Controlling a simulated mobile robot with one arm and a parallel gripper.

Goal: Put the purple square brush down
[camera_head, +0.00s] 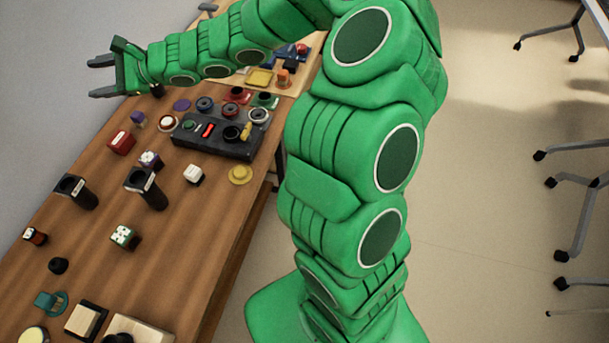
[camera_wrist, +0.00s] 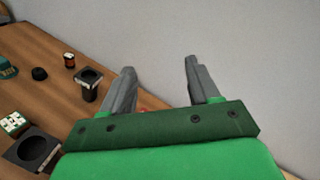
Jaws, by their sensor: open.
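My gripper (camera_head: 92,78) is at the upper left of the head view, past the table's far left edge, with its fingers apart. In the wrist view my gripper (camera_wrist: 159,66) is open with nothing between the fingers, in front of the grey wall. A small purple piece (camera_head: 138,119) stands on the table below the gripper in the head view. It may be the purple square brush, but it is too small to tell. A flat purple round piece (camera_head: 181,104) lies to its right.
The wooden table (camera_head: 190,260) holds a dark control box (camera_head: 205,140), a red block (camera_head: 121,142), black cup-like holders (camera_head: 147,188) and several small blocks. A yellow disc (camera_head: 240,174) lies near the right edge. Wheeled chair legs (camera_head: 580,200) stand on the floor at right.

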